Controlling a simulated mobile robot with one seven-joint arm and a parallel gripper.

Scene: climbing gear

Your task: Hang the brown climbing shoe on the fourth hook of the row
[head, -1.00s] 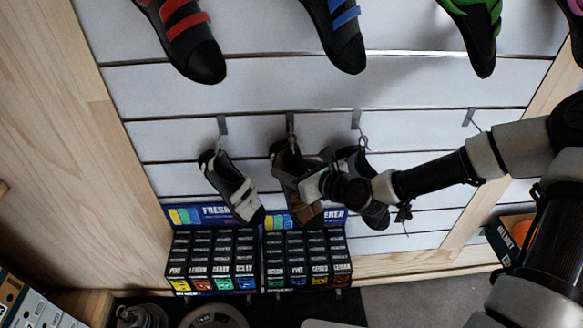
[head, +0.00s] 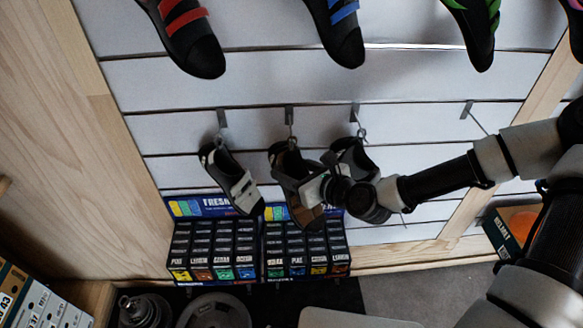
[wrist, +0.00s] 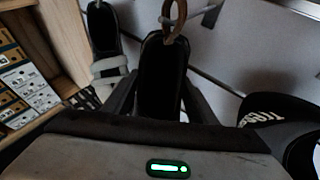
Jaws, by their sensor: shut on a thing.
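The brown climbing shoe (head: 283,172) hangs toe down under the second hook (head: 290,116) from the left. My gripper (head: 314,190) comes from the right and is shut on the shoe's side. In the wrist view, the shoe's dark opening (wrist: 163,75) and its tan pull loop (wrist: 174,18) stand upright between my fingers. The loop is still up at the hook; I cannot tell whether it bears on it. The fourth hook (head: 467,109) is at the right and bare. My gripper and wrist hide part of the shoe's right side.
A grey-white strapped shoe (head: 232,180) hangs on the first hook. A dark grey shoe (head: 350,158) hangs on the third, close behind my wrist. Product boxes (head: 214,248) stand below the row. Larger shoes, one with red straps (head: 188,25), hang above. Panel around the fourth hook is clear.

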